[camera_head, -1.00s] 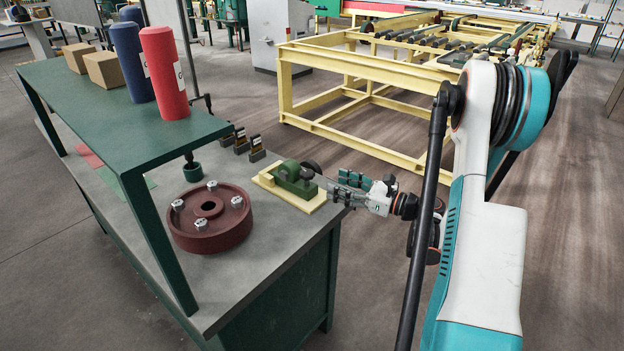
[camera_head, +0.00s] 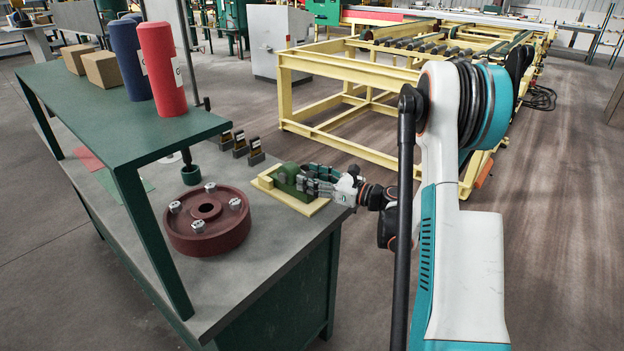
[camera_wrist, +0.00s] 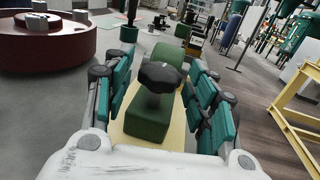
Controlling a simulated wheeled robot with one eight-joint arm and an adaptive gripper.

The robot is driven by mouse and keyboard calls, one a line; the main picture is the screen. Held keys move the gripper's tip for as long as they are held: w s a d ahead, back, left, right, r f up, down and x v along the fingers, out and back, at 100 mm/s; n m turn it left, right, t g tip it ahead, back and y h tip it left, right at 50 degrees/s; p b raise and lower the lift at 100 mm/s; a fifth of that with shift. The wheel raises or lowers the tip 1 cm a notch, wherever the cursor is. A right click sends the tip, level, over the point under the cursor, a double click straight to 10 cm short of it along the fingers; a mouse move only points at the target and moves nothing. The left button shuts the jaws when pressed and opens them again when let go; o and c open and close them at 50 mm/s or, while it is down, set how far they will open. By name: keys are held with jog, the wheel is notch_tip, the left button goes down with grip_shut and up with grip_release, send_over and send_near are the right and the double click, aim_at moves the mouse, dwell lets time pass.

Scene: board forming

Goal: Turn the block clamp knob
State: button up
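The block clamp (camera_head: 287,178) is a green body on a pale yellow base plate (camera_head: 297,203) near the table's right edge. My gripper (camera_head: 308,184) reaches in from the right at the clamp. In the wrist view my gripper (camera_wrist: 160,88) is open, with green-padded fingers to the left and right of the knob. Gaps show between the fingers and the knob. In the head view my fingers hide the knob.
A dark red round flange with bolts (camera_head: 207,240) sits left of the clamp. Several small dark blocks (camera_head: 240,149) stand behind it. A green shelf (camera_head: 125,110) carries red and blue cylinders over the table. A yellow frame (camera_head: 340,70) stands beyond.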

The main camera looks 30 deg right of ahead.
jog(key=c, duration=0.7)
jog(key=shift+d+n+g+y, duration=0.15)
jog(key=shift+n+g+y, duration=0.6)
jog(key=shift+y, duration=0.35)
jog(key=o, duration=1.1)
jog(key=v, duration=1.2)
